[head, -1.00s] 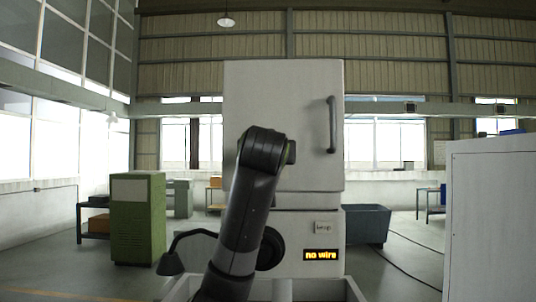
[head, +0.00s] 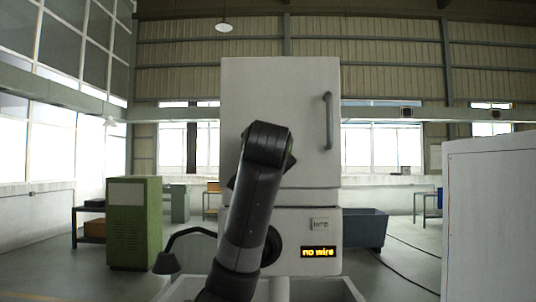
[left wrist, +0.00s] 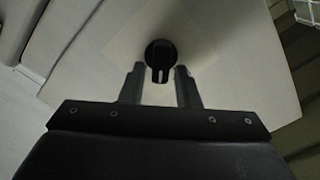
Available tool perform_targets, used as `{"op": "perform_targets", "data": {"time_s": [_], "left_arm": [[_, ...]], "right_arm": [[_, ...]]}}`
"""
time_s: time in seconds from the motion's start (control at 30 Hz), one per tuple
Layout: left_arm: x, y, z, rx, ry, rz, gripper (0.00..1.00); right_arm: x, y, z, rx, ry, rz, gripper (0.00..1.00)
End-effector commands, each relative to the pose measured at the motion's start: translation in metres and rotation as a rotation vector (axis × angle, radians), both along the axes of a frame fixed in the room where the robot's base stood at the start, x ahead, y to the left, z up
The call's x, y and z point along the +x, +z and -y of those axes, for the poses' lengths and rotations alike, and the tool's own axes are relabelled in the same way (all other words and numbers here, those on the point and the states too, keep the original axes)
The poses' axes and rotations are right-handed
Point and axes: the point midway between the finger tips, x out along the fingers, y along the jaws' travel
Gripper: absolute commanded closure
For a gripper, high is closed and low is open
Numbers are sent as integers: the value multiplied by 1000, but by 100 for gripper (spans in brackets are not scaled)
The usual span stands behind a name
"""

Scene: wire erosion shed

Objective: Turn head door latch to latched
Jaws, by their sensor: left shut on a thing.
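The head door latch (left wrist: 160,53) is a small black round knob with a short forked tab, on a pale panel in the left wrist view. My left gripper (left wrist: 158,72) has one finger on each side of the latch and is shut on it. In the head view my left arm stands in front of the pale machine cabinet (head: 303,80) and hides the latch and the gripper. The cabinet door carries a dark vertical handle (head: 329,121) on its right side and looks closed. My right gripper is not in view.
A lit display (head: 319,252) on the machine's lower front reads "no wire". A green cabinet (head: 134,225) is at the left, a pale cabinet (head: 490,220) at the right, and a dark tub (head: 365,228) behind.

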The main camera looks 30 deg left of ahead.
Motion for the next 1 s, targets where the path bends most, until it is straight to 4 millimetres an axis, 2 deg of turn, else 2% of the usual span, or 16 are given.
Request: {"op": "perform_targets", "data": {"time_s": [0.6,1.0], "left_arm": [[2,-7,4,472,-2,-288,94],[2,-11,4,632,-2,-387,94]], "right_arm": [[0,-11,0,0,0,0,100],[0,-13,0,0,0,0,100]]}}
